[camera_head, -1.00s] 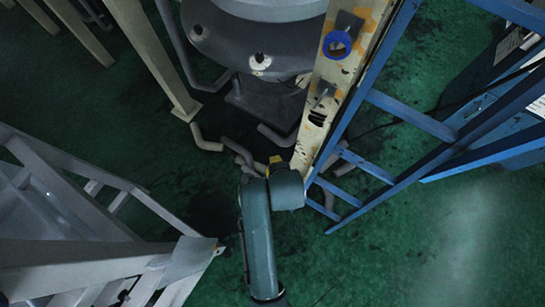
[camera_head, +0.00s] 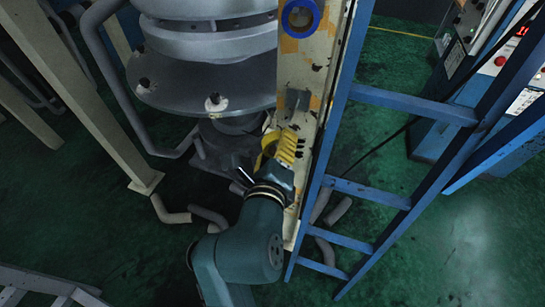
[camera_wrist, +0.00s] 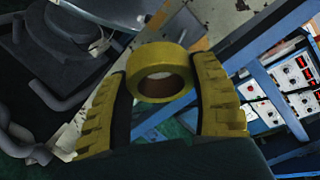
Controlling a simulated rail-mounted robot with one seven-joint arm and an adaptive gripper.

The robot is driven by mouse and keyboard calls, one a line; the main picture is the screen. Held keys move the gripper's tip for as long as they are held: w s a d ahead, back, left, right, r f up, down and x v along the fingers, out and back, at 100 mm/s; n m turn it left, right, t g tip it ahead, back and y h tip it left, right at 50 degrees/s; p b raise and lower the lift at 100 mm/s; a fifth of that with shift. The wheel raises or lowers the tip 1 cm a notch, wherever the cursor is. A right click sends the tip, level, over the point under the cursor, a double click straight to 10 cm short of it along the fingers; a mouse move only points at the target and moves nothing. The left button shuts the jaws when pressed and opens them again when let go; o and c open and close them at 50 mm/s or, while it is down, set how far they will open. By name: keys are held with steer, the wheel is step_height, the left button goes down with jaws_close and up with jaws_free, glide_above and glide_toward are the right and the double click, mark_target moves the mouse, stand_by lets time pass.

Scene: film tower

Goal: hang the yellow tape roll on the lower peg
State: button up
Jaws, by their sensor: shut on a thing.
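The yellow tape roll (camera_wrist: 158,58) is between the two toothed yellow fingers of my gripper in the wrist view, its hole visible. My gripper (camera_head: 279,148) is shut on it. In the head view the gripper is in front of the cream post (camera_head: 308,65), just below the grey plate of the lower peg (camera_head: 293,101). The roll is hard to separate from the yellow fingers there. I cannot tell how far the roll is from the peg. A blue roll (camera_head: 288,18) hangs higher on the post.
A blue ladder-like frame (camera_head: 415,105) stands close to the right of the post. A large grey round machine (camera_head: 195,85) stands to the left. Bent grey pipes (camera_head: 170,208) lie on the green floor. A control cabinet (camera_head: 450,105) is at the right.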

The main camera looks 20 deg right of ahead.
mark_target(291, 117)
steer(key=shift+w+d+f+p, duration=0.1)
steer(key=shift+w+d+p, duration=0.35)
steer(key=shift+w+d, duration=0.7)
steer(key=shift+w+d+f+p, duration=0.1)
steer(key=shift+w+d+p, duration=0.5)
steer(key=shift+w, duration=0.9)
steer(key=shift+w+d+p, duration=0.35)
steer(key=shift+w+d, duration=0.65)
steer(key=shift+w, duration=0.35)
steer(key=shift+w+d+f+b, duration=0.1)
steer(key=shift+w+f+b, duration=0.1)
steer(key=shift+f+b, duration=0.15)
steer(key=shift+w+d+f+b, duration=0.25)
steer(key=shift+w+f+b, duration=0.15)
steer(key=shift+b, duration=0.7)
steer(key=shift+r, duration=0.1)
steer(key=o, duration=1.2)
steer(key=shift+c, duration=0.2)
